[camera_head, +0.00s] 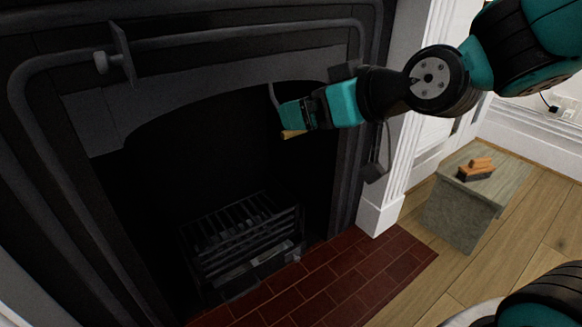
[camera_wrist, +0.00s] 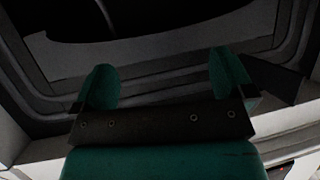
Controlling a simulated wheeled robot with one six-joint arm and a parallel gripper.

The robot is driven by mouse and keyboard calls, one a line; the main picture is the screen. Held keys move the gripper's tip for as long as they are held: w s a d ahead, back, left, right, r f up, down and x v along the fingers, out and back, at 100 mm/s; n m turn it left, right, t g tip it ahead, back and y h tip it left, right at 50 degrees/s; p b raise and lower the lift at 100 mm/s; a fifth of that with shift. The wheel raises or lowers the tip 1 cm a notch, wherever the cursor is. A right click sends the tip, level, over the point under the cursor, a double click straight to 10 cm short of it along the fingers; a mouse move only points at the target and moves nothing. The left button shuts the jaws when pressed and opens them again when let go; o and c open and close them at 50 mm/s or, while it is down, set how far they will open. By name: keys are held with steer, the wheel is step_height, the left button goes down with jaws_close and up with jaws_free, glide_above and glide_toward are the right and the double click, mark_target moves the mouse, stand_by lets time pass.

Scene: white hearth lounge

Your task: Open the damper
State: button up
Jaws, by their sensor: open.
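The dark cast-iron fireplace fills the left and middle of the head view. A small knob with a thin upright plate (camera_head: 120,52) stands out from its upper left frame. I cannot tell for sure which part is the damper. A thin grey curved piece (camera_head: 272,95) hangs at the arch edge, right beside my gripper; whether they touch is unclear. My gripper (camera_head: 290,121) is in front of the dark firebox opening at its upper right. In the wrist view my gripper (camera_wrist: 166,78) has its two teal fingers wide apart, with nothing visible held between them.
A slatted grate (camera_head: 245,240) sits low in the firebox. A red tiled hearth (camera_head: 330,285) lies before it. A dark piece (camera_head: 375,165) projects at the right jamb, below my arm.

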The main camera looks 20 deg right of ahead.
steer(key=w+d+f+m+t+h+b, duration=0.1)
steer(key=w+d+f+t+b, duration=0.15)
steer(key=f+b, duration=0.6)
steer(key=w+d+f+t+h+b, duration=0.15)
steer(key=d+f+t+b, duration=0.25)
steer(key=f+b, duration=0.4)
steer(key=shift+g, duration=0.25)
steer(key=p+x, duration=0.5)
steer(key=x, duration=0.1)
steer(key=r+p+x, duration=0.1)
steer(key=p+x, duration=0.3)
steer(key=x, duration=0.2)
steer(key=p+x, duration=0.5)
steer(key=x, duration=0.1)
steer(key=shift+d+r+p, duration=0.15)
steer(key=shift+r+p, duration=0.05)
steer(key=shift+p, duration=0.1)
